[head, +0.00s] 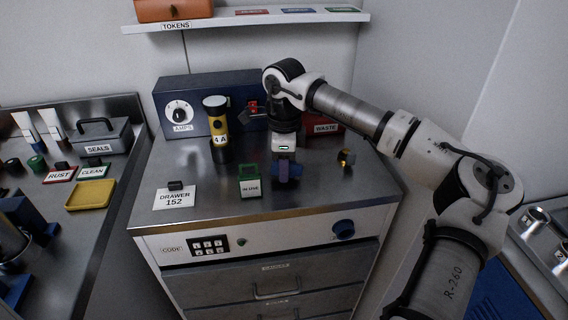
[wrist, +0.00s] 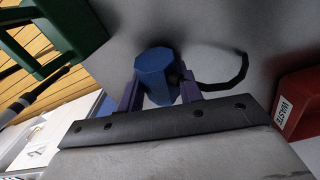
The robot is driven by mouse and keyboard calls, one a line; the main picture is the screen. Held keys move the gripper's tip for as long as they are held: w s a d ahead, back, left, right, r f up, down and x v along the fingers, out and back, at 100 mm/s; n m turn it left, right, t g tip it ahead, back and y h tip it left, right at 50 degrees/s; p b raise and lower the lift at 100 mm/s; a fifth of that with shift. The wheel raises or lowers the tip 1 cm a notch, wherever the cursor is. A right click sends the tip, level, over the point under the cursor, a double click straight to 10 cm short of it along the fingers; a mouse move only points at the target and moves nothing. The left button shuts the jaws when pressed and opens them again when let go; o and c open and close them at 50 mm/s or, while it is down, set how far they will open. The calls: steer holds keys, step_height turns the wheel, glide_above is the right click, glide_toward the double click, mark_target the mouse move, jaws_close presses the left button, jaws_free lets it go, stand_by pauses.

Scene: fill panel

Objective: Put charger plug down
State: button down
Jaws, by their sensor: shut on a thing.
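The charger plug (wrist: 157,72) is a blue faceted block with a black cable curling off to the right in the wrist view. My gripper (wrist: 159,92) has its two purple fingers shut on the plug's sides. In the head view my gripper (head: 284,170) points down over the front middle of the grey metal cabinet top (head: 218,198), just right of a green labelled holder. The plug is mostly hidden there by the fingers. I cannot tell whether the plug touches the cabinet top.
The green holder (head: 250,181) stands close on the left. A yellow-and-black flashlight (head: 217,130) stands behind left. The front right of the top is clear.

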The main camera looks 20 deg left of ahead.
steer(key=shift+f, duration=0.15)
steer(key=shift+f, duration=0.15)
steer(key=c, duration=0.9)
jaws_free()
step_height(320, 180, up, 12)
steer(key=shift+r+b, duration=0.15)
steer(key=shift+b, duration=0.45)
